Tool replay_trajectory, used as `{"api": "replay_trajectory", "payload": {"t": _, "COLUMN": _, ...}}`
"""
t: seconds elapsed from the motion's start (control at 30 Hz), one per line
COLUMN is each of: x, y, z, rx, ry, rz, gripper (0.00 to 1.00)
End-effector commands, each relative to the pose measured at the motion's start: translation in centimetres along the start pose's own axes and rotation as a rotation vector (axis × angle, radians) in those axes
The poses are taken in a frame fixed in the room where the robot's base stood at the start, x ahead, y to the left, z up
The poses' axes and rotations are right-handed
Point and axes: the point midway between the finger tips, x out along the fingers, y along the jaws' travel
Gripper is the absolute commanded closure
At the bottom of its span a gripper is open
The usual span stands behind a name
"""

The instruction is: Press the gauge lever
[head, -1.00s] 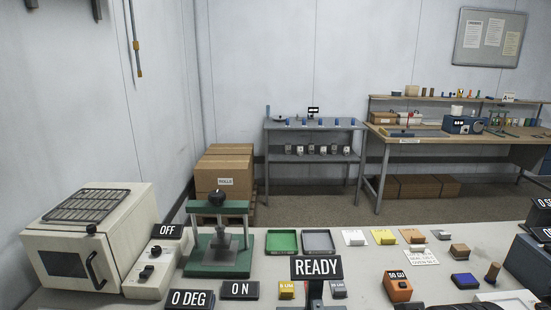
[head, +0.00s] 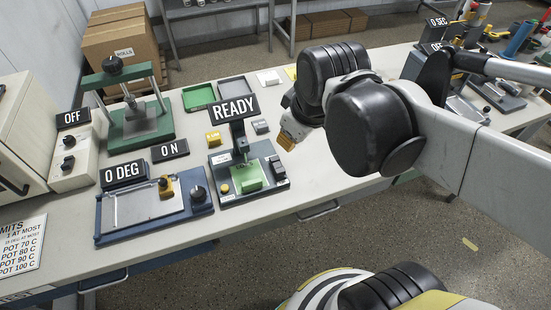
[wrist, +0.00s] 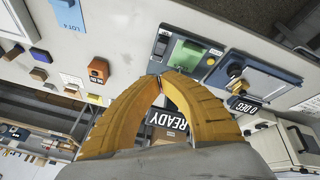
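The gauge under the READY sign (head: 234,109) is a small press-like stand (head: 232,199) with a dark upright post and a green block (head: 250,176) on its base. A small dark part, possibly the lever, sits at the base's right side (head: 278,170); I cannot tell for sure. My gripper (head: 287,140) has orange fingers and is right of the gauge, above the table and apart from it. In the wrist view the fingertips (wrist: 163,76) meet with nothing between them. The green block (wrist: 188,52) shows just beyond the tips, and the READY sign (wrist: 166,122) shows between the fingers.
A blue plate device (head: 146,208) with a 0 DEG sign stands left of the gauge. A green press (head: 142,125) and an oven (head: 12,150) stand farther left. Green (head: 199,97) and grey (head: 234,88) trays lie behind. The table's front edge is close to the gauge.

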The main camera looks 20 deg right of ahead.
Motion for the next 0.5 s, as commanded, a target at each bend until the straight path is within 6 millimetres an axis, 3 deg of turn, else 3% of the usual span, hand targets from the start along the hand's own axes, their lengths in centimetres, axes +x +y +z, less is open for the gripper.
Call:
{"api": "replay_trajectory", "payload": {"t": 0.3, "x": 3.6, "y": 1.6, "z": -3.5, "rx": -0.662, "ry": -0.187, "rz": -0.204, "gripper": 1.00}}
{"api": "replay_trajectory", "payload": {"t": 0.5, "x": 5.9, "y": 1.9, "z": -4.4, "rx": -0.943, "ry": -0.226, "rz": -0.332, "gripper": 1.00}}
